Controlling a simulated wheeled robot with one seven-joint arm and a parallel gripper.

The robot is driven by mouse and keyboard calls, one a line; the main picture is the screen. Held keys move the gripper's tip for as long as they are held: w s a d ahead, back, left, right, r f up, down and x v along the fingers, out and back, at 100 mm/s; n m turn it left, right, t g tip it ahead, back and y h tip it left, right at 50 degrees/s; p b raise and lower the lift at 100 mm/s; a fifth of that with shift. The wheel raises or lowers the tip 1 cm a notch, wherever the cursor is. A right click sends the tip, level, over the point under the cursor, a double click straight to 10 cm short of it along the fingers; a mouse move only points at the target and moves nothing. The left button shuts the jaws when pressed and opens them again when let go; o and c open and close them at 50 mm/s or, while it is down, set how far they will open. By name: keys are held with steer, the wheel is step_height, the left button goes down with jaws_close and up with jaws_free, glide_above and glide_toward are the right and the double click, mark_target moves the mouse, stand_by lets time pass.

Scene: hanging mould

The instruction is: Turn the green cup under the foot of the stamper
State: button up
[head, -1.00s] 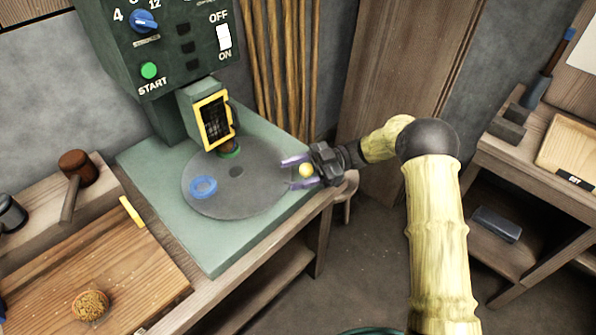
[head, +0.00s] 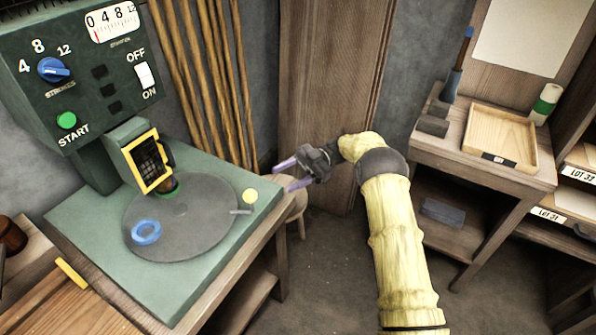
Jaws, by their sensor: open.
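The stamper (head: 75,85) is a dark green machine with a yellow-framed guard (head: 148,163) at its foot. A round grey turntable (head: 190,235) lies on its pale green base. The green cup (head: 168,194) shows as a small green rim on the turntable just below the guard, with a brownish part at it. The guard hides some of this, so exact alignment is unclear. A blue ring-shaped cup (head: 146,232) sits at the turntable's front left.
The panel has a blue dial (head: 53,69), a green START button (head: 66,120) and an OFF/ON switch (head: 146,75). A stool (head: 297,204) stands behind my gripper. A wooden tray (head: 500,138) lies on the right bench. Floor between the benches is clear.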

steer(key=shift+v, duration=1.6)
